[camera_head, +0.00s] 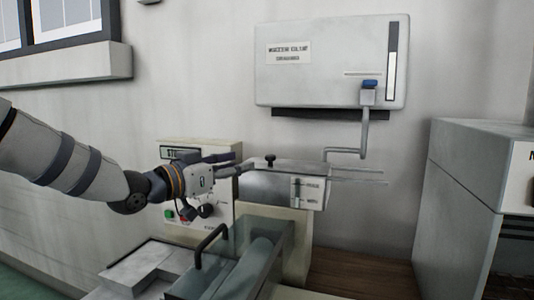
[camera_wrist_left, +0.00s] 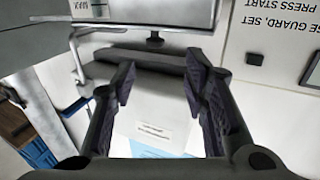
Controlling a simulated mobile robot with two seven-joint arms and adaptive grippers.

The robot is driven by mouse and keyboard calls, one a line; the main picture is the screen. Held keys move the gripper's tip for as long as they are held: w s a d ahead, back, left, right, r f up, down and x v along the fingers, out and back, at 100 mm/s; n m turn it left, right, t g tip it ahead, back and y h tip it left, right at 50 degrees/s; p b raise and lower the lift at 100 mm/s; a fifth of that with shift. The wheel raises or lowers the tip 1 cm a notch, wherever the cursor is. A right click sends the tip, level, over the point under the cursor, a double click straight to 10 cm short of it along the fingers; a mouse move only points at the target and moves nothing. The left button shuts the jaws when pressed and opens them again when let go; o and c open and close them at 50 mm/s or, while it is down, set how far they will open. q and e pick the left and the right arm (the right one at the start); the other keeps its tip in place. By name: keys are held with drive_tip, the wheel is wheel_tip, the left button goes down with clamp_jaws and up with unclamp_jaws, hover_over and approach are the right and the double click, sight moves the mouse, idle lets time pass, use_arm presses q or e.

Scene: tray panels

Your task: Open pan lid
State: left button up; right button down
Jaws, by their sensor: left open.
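A metal pan (camera_head: 280,187) with a flat lid (camera_head: 305,166) and a small black knob (camera_head: 270,161) sits on a cream machine in the head view. My left gripper (camera_head: 238,163) is open and empty, its fingers pointing right toward the knob from the left side. A gap shows between fingertips and knob. In the left wrist view, the two dark fingers (camera_wrist_left: 160,82) are spread wide. A dark knob (camera_wrist_left: 155,40) appears beyond and between them, next to a metal box (camera_wrist_left: 145,12) at the top edge. My right gripper is not in view.
A wall dispenser (camera_head: 330,60) with a blue-tipped spout (camera_head: 369,84) hangs above the pan. A control panel (camera_head: 190,170) with buttons stands behind my gripper. A glass-sided guard with a black handle (camera_head: 210,240) is in front. A grey cabinet (camera_head: 470,200) stands right.

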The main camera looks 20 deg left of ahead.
sight(268, 160)
use_arm(q)
drive_tip(key=x, duration=0.7)
drive_tip(key=b+x, duration=0.1)
drive_tip(key=x, duration=0.2)
drive_tip(key=shift+d+f, duration=0.35)
drive_tip(key=shift+d, duration=0.1)
drive_tip(key=shift+w+d+r, duration=0.15)
drive_tip(key=shift+w, duration=0.15)
drive_tip(key=shift+w+r, duration=0.1)
drive_tip(key=shift+r, duration=0.2)
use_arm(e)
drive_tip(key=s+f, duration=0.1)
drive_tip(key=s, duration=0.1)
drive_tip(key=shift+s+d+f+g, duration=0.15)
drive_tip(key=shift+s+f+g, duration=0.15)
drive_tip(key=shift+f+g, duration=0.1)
use_arm(q)
clamp_jaws()
